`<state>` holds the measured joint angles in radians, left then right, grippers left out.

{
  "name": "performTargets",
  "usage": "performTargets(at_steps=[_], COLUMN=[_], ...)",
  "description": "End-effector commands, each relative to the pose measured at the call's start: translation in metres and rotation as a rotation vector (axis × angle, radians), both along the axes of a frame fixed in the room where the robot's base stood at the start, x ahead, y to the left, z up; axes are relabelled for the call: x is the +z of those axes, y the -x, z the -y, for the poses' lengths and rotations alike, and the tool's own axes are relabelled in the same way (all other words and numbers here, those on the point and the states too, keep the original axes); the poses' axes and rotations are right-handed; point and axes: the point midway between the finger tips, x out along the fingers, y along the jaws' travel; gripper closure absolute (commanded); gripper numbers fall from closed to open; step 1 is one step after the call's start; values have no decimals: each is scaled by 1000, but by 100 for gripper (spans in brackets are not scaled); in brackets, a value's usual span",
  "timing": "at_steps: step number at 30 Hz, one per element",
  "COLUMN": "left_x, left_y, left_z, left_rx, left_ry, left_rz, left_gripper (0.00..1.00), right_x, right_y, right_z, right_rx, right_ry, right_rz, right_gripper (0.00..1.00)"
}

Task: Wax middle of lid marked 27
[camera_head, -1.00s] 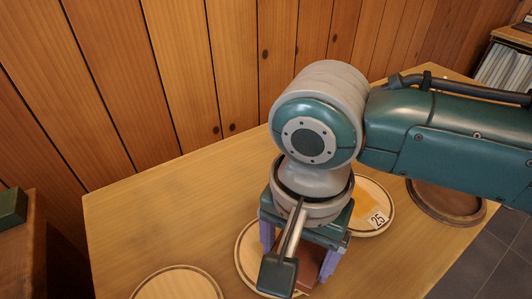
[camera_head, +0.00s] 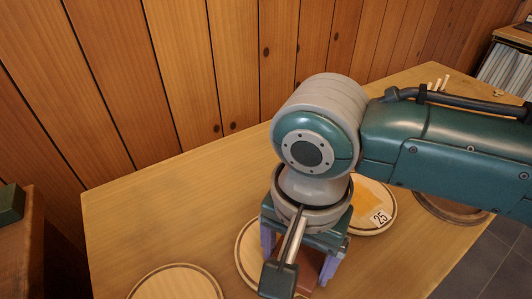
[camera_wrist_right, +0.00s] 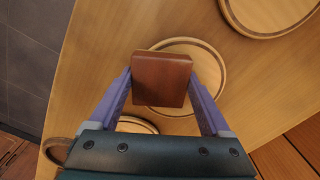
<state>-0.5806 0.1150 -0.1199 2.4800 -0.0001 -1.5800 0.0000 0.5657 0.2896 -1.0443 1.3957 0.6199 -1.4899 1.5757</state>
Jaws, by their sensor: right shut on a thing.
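A red-brown block (camera_wrist_right: 161,78) is held between the purple fingers of my right gripper (camera_head: 300,272). In the head view the block (camera_head: 309,281) shows only partly between the fingers. Below it is a round pale wooden lid (camera_head: 249,262) with a dark ring; in the wrist view the lid (camera_wrist_right: 208,62) sticks out around the block. I cannot tell whether block and lid touch. Another pale lid (camera_head: 175,285) is at the lower left. A lid marked 25 (camera_head: 384,202) has an orange patch in its middle. No 27 mark is visible. My left gripper is out of view.
A dark brown round piece (camera_head: 455,208) lies at the table's right, partly behind my arm. Pale sticks (camera_head: 437,83) show at the far edge. The left part of the table (camera_head: 150,220) is clear up to the plank wall (camera_head: 150,80).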

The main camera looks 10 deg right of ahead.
Motion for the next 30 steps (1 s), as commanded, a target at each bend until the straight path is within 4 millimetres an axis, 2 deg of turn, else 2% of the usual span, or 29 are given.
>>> performTargets(at_steps=[8, 17, 23, 30], left_x=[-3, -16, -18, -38], left_y=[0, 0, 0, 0], left_z=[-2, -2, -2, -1], left_rx=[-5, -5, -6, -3], left_ry=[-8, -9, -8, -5], left_rz=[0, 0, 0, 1], left_gripper=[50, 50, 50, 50], right_x=[-3, -3, -1, -6], right_y=[-3, -28, -34, -54], right_z=[-1, -11, -13, -20], right_rx=[0, 0, 0, 0], right_ry=[0, 0, 0, -1], right_rz=[1, 1, 0, 2], right_gripper=[63, 63, 63, 63])
